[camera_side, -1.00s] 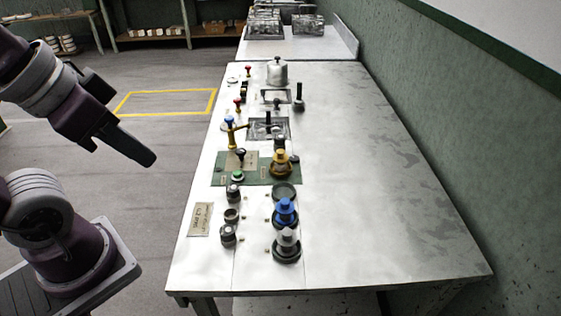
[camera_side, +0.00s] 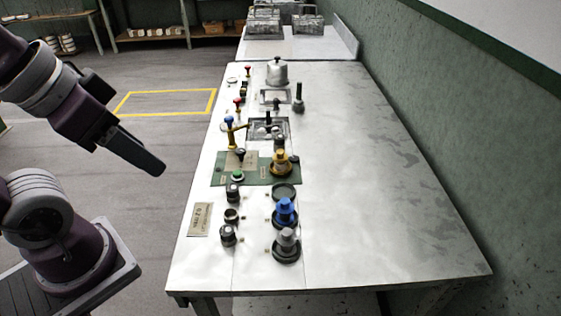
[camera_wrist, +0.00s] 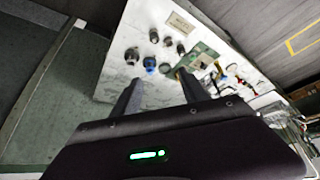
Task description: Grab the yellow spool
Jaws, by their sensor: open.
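The yellow spool (camera_side: 280,162) stands upright on the green mat (camera_side: 222,170) on the metal table. In the wrist view the yellow spool (camera_wrist: 179,71) is small and lies just above the tip of the right finger. My gripper (camera_side: 157,170) is left of the table in the side view, in the air and well apart from the spool. In the wrist view my gripper (camera_wrist: 158,85) shows two dark fingers spread apart with nothing held between them.
A blue spool (camera_side: 285,212) and a grey spool (camera_side: 287,244) stand in front of the yellow one. Dark knobs (camera_side: 228,233) line the table's left side. A blue-topped yellow post (camera_side: 230,130) rises behind the mat. The table's right half (camera_side: 380,200) is clear.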

